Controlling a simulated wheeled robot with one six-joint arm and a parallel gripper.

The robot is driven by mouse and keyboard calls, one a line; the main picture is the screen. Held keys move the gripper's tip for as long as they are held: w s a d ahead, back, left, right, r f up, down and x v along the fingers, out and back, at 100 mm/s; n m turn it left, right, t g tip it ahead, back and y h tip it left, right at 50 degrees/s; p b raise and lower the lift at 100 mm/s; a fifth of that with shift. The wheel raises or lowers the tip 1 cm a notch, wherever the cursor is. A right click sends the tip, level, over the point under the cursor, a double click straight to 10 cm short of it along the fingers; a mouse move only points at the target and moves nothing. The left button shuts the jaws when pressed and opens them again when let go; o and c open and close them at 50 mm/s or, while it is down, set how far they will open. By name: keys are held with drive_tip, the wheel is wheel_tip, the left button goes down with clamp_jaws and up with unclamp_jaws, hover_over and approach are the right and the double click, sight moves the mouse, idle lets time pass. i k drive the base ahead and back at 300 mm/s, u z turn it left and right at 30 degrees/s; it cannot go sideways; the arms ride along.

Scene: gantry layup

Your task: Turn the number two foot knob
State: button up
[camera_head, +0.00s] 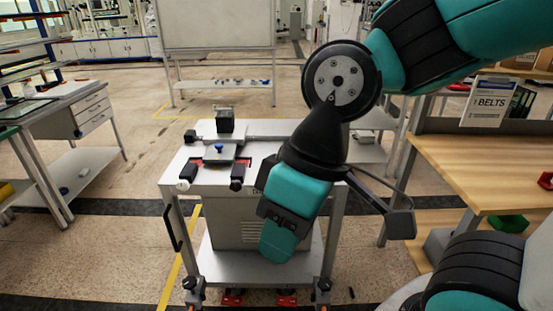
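A grey wheeled cart (263,181) stands in the middle of the view. Several feet and casters show at its base, with a left one (194,287) and a right one (321,288). Two red parts, a left (232,297) and a right (286,299), sit low between them. On top is a small fixture with black knobs, a left (188,171) and a right (238,175), and a blue knob (219,148). No number is readable on any of these. My teal and black arm hangs in front of the cart's right half and hides part of it.
A wooden workbench (475,160) with a BELTS sign (486,101) stands at the right. A grey drawer desk (75,99) stands at the left, and a whiteboard stand (217,25) behind. The floor left of the cart (120,235) is clear.

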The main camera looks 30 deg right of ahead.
sight(325, 285)
drive_tip(key=z, duration=0.95)
drive_tip(key=k, duration=0.9)
drive_tip(key=u, duration=0.95)
